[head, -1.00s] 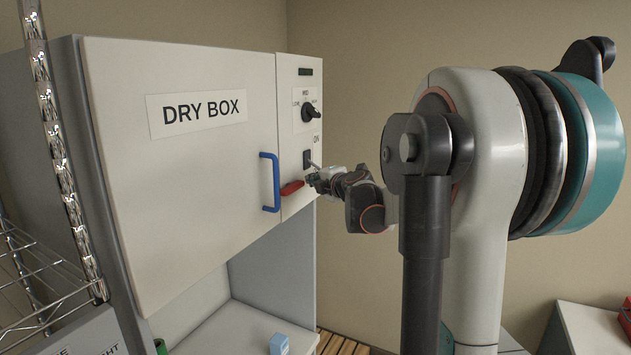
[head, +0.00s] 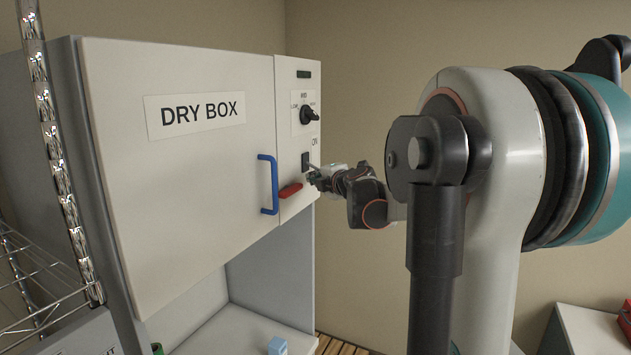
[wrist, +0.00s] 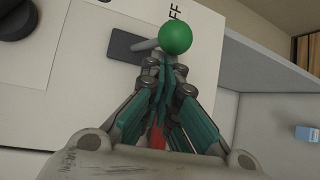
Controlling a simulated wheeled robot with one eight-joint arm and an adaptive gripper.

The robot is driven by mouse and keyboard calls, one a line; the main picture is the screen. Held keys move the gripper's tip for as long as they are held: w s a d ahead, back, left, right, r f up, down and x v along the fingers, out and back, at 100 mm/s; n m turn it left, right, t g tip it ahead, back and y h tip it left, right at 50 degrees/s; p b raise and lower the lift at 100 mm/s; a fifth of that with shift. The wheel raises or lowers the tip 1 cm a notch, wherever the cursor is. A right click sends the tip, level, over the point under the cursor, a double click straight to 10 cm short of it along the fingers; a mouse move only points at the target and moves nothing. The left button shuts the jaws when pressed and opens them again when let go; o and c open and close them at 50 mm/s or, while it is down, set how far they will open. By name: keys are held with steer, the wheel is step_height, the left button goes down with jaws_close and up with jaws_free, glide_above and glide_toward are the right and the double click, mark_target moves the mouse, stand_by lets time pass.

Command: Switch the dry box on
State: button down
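The dry box (head: 180,190) is a white cabinet with a narrow control panel on its right side. The panel carries a dark switch plate (head: 306,160) under an ON mark. The wrist view shows the plate (wrist: 127,46) with a metal lever ending in a green ball (wrist: 175,38), which leans toward a partly visible "FF" mark. In the head view the lever slants down and outward. My gripper (wrist: 166,62) has its fingertips together, just below the green ball in the wrist view. I cannot tell whether they touch it. Nothing shows between the fingertips.
A black knob (head: 309,114) sits above the switch. A red bar (head: 290,191) is below it, and a blue door handle (head: 268,184) is to the left. A wire rack (head: 50,290) stands at left. A small blue box (head: 277,345) lies below the cabinet.

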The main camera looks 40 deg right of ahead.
steer(key=r, duration=0.2)
steer(key=shift+s+d+r, duration=0.15)
steer(key=shift+s+r, duration=0.1)
steer(key=shift+r, duration=0.45)
stand_by(0.6)
stand_by(1.1)
